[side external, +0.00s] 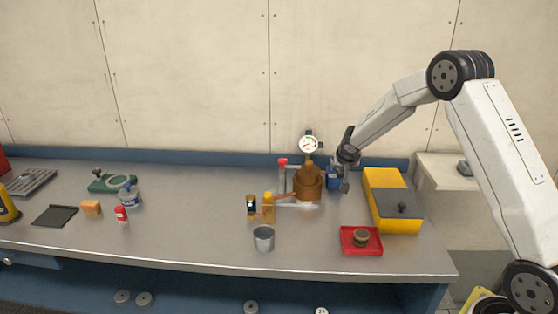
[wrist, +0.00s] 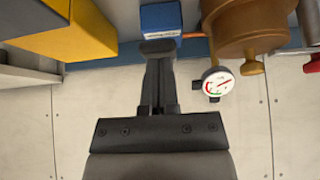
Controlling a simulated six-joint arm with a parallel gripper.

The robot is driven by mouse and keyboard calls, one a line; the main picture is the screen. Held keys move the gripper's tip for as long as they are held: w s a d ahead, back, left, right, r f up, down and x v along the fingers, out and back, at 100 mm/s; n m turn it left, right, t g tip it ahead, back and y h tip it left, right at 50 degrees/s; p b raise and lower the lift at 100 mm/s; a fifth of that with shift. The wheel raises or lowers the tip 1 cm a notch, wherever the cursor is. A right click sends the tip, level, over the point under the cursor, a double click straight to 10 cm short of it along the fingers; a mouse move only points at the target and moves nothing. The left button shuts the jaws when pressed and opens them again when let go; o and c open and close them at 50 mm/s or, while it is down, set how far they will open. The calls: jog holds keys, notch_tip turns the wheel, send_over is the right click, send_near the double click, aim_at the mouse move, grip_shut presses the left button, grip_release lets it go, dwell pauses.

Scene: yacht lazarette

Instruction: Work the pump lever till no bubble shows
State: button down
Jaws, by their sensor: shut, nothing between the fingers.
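The brass-coloured pump body (side external: 308,185) stands on the bench with a round white dial gauge (side external: 309,144) above it. A post with a red knob (side external: 283,161) stands at its left; I cannot tell whether it is the pump lever. In the wrist view the body (wrist: 245,25), gauge (wrist: 217,82) and red knob (wrist: 312,64) show at the right. My gripper (side external: 344,188) is right of the pump, pointing down, shut and empty. Its fingertips (wrist: 158,48) appear close to a blue block (wrist: 161,20). No bubble can be made out.
A yellow box (side external: 392,200) and a red tray (side external: 350,247) holding a small round cup lie to the right. A grey metal cup (side external: 263,238) and small amber bottle (side external: 268,206) stand in front of the pump. The left-centre bench front is mostly clear.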

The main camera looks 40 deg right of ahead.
jog(key=shift+s+a+f, duration=0.2)
jog(key=shift+f, duration=0.6)
jog(key=shift+s+a+f, duration=0.2)
jog(key=shift+s+f, duration=0.05)
jog(key=shift+f, duration=0.5)
jog(key=shift+s+a+f, duration=0.2)
jog(key=shift+f, duration=0.6)
jog(key=shift+r, duration=0.15)
notch_tip(320, 180, up, 5)
jog(key=shift+s+a+f, duration=0.1)
jog(key=shift+a+f, duration=0.05)
jog(key=shift+f, duration=0.05)
jog(key=s+a+r, duration=0.5)
jog(key=a, duration=0.1)
jog(key=shift+s+r, duration=0.25)
jog(key=shift+s, duration=0.15)
